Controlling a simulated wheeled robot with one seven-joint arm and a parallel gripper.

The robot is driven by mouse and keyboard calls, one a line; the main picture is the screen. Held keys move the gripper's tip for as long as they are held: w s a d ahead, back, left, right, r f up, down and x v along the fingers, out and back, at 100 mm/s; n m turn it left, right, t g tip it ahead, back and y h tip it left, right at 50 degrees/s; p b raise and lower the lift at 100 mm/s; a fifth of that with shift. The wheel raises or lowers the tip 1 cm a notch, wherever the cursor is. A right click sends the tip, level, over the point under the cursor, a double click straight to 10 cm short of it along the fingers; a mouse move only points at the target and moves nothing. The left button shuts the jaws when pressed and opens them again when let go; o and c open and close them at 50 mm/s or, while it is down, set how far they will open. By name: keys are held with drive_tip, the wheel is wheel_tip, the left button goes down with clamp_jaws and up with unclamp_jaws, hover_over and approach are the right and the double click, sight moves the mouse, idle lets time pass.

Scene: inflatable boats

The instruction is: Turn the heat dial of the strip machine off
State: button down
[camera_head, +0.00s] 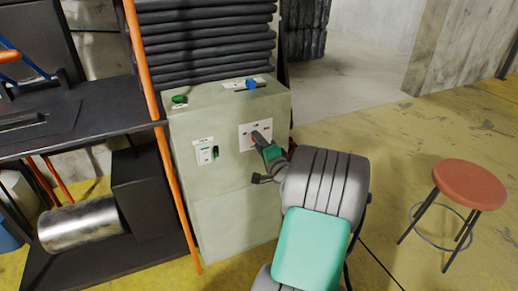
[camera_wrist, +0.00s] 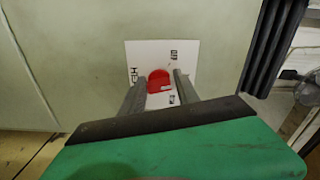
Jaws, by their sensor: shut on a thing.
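The strip machine (camera_head: 240,205) is a pale green cabinet in the middle of the head view. The heat dial (camera_wrist: 159,78) is a red round knob on a white label plate (camera_wrist: 140,52) in the wrist view. The plate also shows on the cabinet's front in the head view (camera_head: 245,131), where the dial is hidden by my gripper (camera_head: 261,139). In the wrist view my gripper (camera_wrist: 160,85) has one finger on each side of the dial and is shut on it. The print on the plate is too small to read surely.
The cabinet front has a switch panel (camera_head: 205,153); its top has a green button (camera_head: 179,99) and a blue knob (camera_head: 251,84). An orange post (camera_head: 148,70) and a dark bench (camera_head: 75,125) stand left. A red stool (camera_head: 470,184) stands right, with clear floor around it.

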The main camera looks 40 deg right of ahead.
drive_tip(key=n+b, duration=0.9)
drive_tip(key=shift+f+b, duration=0.35)
drive_tip(key=shift+n, duration=0.4)
drive_tip(key=c, duration=0.9)
unclamp_jaws()
drive_tip(key=shift+s+r, duration=0.1)
